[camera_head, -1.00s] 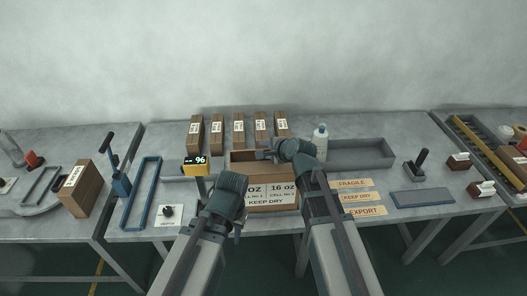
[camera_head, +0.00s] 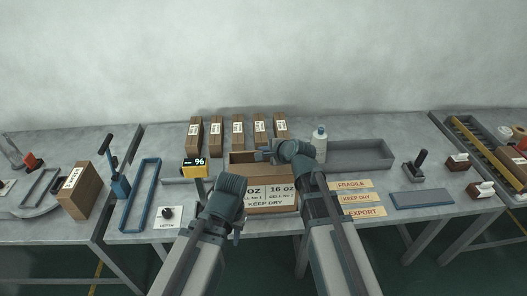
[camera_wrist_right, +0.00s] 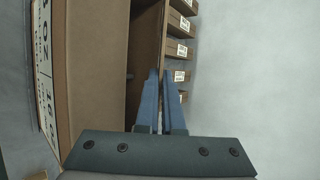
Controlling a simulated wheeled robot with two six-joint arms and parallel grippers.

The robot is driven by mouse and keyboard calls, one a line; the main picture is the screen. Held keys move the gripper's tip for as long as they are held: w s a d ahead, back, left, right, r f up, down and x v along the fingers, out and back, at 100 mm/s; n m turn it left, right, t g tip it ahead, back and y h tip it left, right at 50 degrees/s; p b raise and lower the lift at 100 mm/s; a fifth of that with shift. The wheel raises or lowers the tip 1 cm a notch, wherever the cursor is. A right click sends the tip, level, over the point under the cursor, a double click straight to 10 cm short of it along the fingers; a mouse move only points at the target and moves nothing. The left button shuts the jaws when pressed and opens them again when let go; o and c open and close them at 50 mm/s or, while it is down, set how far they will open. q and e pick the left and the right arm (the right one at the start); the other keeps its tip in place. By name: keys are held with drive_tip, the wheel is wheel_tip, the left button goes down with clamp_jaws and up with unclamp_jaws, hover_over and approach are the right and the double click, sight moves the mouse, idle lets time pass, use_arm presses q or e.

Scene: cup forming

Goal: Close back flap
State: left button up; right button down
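The open brown carton (camera_head: 272,202), printed "16 OZ" and "KEEP DRY", stands at the front middle of the bench. In the right wrist view its wall (camera_wrist_right: 95,75) fills the left side, and the brown back flap (camera_wrist_right: 147,40) stands up beside the dark opening. My right gripper (camera_head: 266,152) is over the carton's back edge. Its two blue fingers (camera_wrist_right: 161,85) are close together with their tips at the flap; whether the flap is between them I cannot tell. My left gripper (camera_head: 238,228) is in front of the carton's left front, its fingers mostly hidden.
Several small brown cartons (camera_head: 238,134) stand in a row behind. A white bottle (camera_head: 319,143) and a grey tray (camera_head: 365,155) are to the right. Label strips (camera_head: 357,197) lie right of the carton. A yellow display (camera_head: 194,169) reading 96 stands left.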

idle(0.7)
drive_tip(key=b, duration=0.2)
drive_tip(key=f+t+b, duration=0.1)
drive_tip(key=b, duration=0.1)
drive_tip(key=shift+s+f+t, duration=0.3)
drive_tip(key=shift+s, duration=0.1)
drive_tip(key=shift+r+n+t+y+b, duration=0.1)
drive_tip(key=shift+n+t+y+b, duration=0.25)
drive_tip(key=shift+b, duration=0.45)
drive_tip(key=c, duration=1)
unclamp_jaws()
drive_tip(key=shift+r, duration=0.1)
drive_tip(key=shift+c, duration=0.2)
